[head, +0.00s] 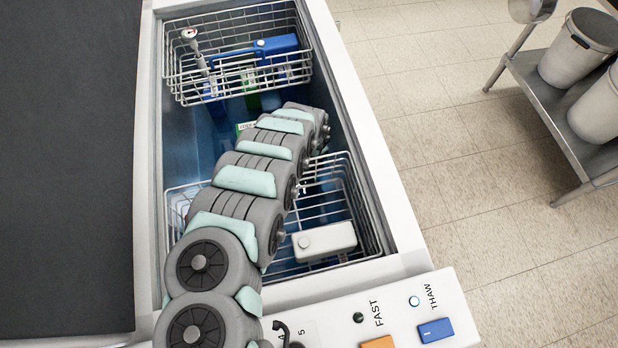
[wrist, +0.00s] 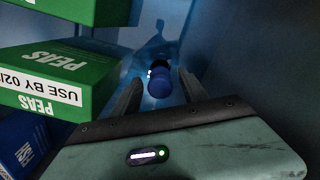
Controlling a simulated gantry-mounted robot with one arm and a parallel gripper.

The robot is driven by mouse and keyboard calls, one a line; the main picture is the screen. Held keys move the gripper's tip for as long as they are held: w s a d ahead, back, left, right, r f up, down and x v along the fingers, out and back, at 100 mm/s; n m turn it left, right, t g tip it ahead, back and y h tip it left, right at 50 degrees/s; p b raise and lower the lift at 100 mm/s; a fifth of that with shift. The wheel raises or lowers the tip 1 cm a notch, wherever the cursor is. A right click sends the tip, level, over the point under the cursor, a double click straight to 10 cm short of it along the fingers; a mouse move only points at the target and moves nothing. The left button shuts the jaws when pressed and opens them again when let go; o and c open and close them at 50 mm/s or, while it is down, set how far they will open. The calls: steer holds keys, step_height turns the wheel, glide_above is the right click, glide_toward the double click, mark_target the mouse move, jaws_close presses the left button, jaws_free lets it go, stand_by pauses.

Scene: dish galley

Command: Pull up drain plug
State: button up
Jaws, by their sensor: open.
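A rounded blue piece that looks like the drain plug (wrist: 160,86) is low in the chest freezer, in the middle of the wrist view. A darker part with a small white fleck adjoins its upper edge. My gripper (wrist: 159,78) is open, with one dark finger to the left of the blue piece and one to the right. The gap between them looks empty of any grip. I cannot tell how deep the fingers are beside it. In the head view my arm reaches down into the freezer and hides the gripper and the plug.
Green peas boxes (wrist: 55,78) stand close to the left of my gripper, with a blue box (wrist: 22,150) below them. The freezer wall (wrist: 235,50) is close on the right. Wire baskets hang at the far end (head: 185,65) and near end (head: 372,225) of the freezer.

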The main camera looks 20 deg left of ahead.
step_height(320, 180, up, 12)
steer(key=p, duration=1.1)
stand_by(0.7)
